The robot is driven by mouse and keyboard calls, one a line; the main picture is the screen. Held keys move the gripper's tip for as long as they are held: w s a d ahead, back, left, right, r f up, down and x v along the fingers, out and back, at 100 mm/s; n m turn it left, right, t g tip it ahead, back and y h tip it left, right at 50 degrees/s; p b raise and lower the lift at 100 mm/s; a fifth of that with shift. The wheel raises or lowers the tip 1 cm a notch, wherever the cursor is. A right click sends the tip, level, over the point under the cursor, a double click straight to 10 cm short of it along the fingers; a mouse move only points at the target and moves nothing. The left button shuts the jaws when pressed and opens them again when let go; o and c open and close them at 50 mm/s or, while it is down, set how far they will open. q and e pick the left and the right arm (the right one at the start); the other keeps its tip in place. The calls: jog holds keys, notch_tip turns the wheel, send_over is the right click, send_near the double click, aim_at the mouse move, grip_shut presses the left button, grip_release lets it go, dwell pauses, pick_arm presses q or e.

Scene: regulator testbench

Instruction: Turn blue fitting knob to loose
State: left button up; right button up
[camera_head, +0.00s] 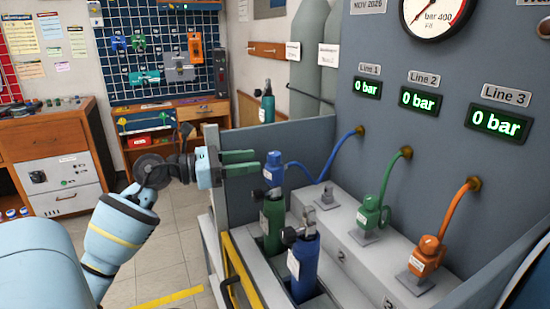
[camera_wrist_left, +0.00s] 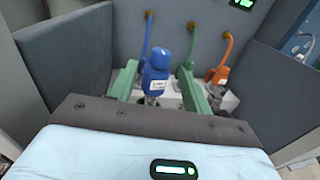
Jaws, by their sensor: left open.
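The blue fitting (camera_head: 273,166) with its knob sits upright on top of a green cylinder (camera_head: 272,222). A blue hose (camera_head: 330,165) runs from it to the panel. My left gripper (camera_head: 258,161) is open, its green fingers pointing level at the fitting from the left. In the left wrist view the blue fitting (camera_wrist_left: 157,62) appears between the two spread fingers of the left gripper (camera_wrist_left: 158,70). I cannot tell whether either finger touches it. My right gripper is not in view.
A blue cylinder (camera_head: 303,262) stands in front of the green one. Green (camera_head: 370,214) and orange (camera_head: 426,256) fittings sit on the grey ledge to the right. Displays for Line 1 (camera_head: 367,88), Line 2 and Line 3 read 0 bar. A grey side wall stands behind the blue fitting.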

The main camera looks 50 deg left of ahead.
aim_at(274, 153)
pick_arm(q)
jog(key=p+x, duration=0.1)
jog(key=x, duration=0.4)
jog(key=shift+w+d+r, duration=0.1)
jog(key=shift+w+r, duration=0.05)
jog(key=shift+w, duration=0.2)
jog(key=shift+w+d, duration=0.3)
jog(key=shift+w, duration=0.2)
jog(key=c, duration=0.9)
jog(key=n+y+p, duration=0.1)
jog(key=y+p, duration=0.1)
jog(key=p, duration=0.1)
jog(key=shift+r+t, duration=0.1)
jog(key=shift+t, duration=0.3)
jog(key=shift+c, duration=0.2)
jog(key=shift+n+y, duration=0.3)
jog(key=shift+n, duration=0.1)
jog(key=shift+p, duration=0.3)
jog(key=shift+f, duration=0.25)
